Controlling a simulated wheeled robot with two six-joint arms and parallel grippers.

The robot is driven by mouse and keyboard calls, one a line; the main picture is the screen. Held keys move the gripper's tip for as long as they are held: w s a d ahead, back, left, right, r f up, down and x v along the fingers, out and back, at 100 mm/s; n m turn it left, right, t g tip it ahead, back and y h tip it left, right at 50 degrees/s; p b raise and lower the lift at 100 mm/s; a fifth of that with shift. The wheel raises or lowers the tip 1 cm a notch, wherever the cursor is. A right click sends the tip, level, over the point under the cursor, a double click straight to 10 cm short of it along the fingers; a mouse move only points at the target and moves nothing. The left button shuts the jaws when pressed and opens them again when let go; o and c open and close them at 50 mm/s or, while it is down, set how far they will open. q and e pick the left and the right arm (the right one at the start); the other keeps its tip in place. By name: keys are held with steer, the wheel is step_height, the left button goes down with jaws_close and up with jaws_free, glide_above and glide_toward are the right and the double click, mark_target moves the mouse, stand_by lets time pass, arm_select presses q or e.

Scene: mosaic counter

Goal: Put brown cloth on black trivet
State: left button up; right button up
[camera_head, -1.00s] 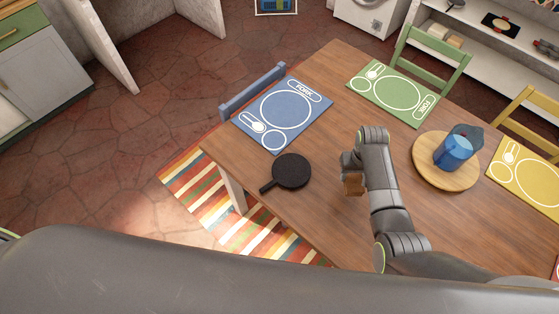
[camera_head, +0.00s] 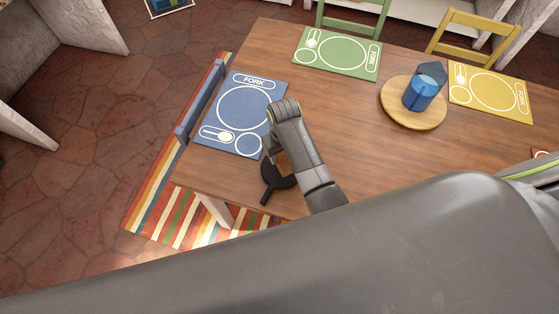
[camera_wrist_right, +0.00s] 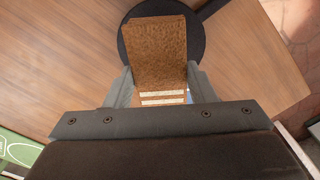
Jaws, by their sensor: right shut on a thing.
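The black trivet (camera_head: 276,174) is round with a handle and lies on the table, partly hidden by my right arm. It also shows in the right wrist view (camera_wrist_right: 197,40), behind the cloth. The brown cloth (camera_wrist_right: 157,48) is between the fingers of my right gripper (camera_wrist_right: 160,88), which is shut on it. In the wrist view the cloth overlaps the trivet; I cannot tell whether they touch. In the head view my right gripper (camera_head: 272,155) is at the trivet, and a bit of the brown cloth (camera_head: 281,163) shows there. My left gripper is not in view.
A blue placemat (camera_head: 243,108) lies just beyond the trivet. A round wooden board (camera_head: 413,116) with blue cups (camera_head: 421,92) stands to the right. Green (camera_head: 337,52) and yellow (camera_head: 489,93) placemats lie farther back. The table middle (camera_head: 350,120) is clear.

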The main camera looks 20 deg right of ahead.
mark_target(282, 162)
steer(key=shift+f, duration=0.55)
steer(key=shift+a+f, duration=0.1)
steer(key=shift+f, duration=2.3)
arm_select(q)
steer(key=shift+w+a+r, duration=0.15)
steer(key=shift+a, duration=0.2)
arm_select(e)
steer(key=o, duration=1)
steer(key=shift+f, duration=0.1)
